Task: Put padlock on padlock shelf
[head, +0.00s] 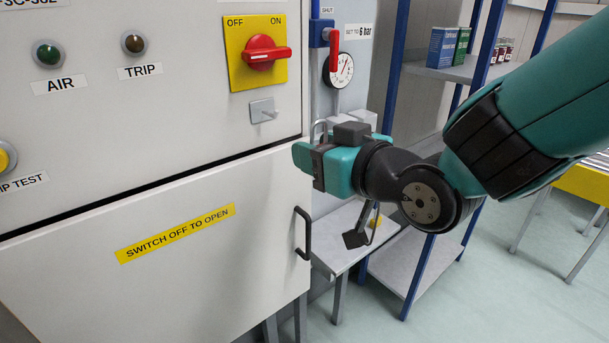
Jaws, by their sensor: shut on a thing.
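My gripper (318,168) is in the middle of the view, in front of the right edge of the cabinet. Its teal jaws are shut on a dark piece, which seems to be the padlock; a grey loop like a shackle (320,127) stands up just above the jaws. Most of the held body is hidden by the jaws. Below and behind the gripper is a small grey shelf (342,250), which may be the padlock shelf. A dark square piece with a thin bent bar (356,239) and a small yellow item (374,221) show at the shelf, partly behind my wrist.
The cabinet door (130,270) fills the left, with a black handle (303,234) projecting near the gripper. A red rotary switch (265,53) and a small grey hasp (263,111) are above. A gauge (341,71) and blue-posted rack (394,70) stand behind. Open floor (480,300) lies right.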

